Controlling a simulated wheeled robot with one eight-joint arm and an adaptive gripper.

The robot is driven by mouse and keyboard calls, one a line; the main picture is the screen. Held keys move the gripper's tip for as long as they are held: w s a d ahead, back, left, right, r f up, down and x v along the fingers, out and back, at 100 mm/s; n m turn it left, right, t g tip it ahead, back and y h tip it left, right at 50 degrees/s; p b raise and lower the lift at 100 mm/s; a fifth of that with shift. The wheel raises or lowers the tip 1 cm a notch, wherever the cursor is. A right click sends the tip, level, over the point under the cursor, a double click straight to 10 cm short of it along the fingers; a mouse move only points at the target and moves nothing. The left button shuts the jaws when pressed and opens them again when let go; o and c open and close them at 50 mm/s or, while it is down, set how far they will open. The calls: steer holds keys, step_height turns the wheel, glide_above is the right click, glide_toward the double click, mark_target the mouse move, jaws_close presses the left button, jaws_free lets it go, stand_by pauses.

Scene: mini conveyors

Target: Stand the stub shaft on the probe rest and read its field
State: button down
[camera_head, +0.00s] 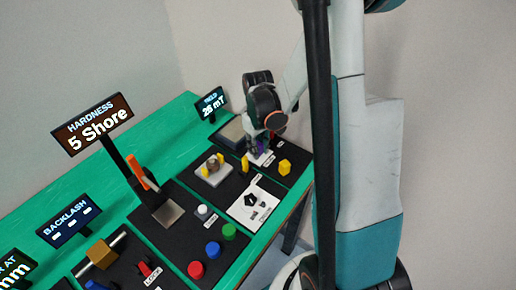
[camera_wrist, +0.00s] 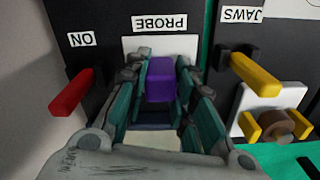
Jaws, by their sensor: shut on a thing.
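My gripper (camera_wrist: 163,68) is shut on a purple block-like piece (camera_wrist: 161,82), which I take to be the stub shaft. The piece is between the two teal fingers, in front of a white plate (camera_wrist: 130,45) under the PROBE label (camera_wrist: 160,22). The fingers hide its sides, and I cannot tell whether its base touches the rest. In the head view my gripper (camera_head: 259,141) is low over the far station, with a bit of purple (camera_head: 260,146) showing. The FIELD display (camera_head: 210,103) is lit and seems to read 26 mT.
A red lever (camera_wrist: 72,92) by ON lies left of my gripper in the wrist view. A yellow lever (camera_wrist: 255,72) by JAWS lies right. Near it, yellow jaws flank a brown cylinder (camera_wrist: 273,122). The HARDNESS display (camera_head: 92,124) stands on a post at left.

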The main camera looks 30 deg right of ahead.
steer(key=c, duration=1.4)
jaws_free()
steer(key=shift+f, duration=0.1)
steer(key=shift+o, duration=0.2)
step_height(320, 180, up, 12)
steer(key=p, duration=0.4)
steer(key=shift+r, duration=0.2)
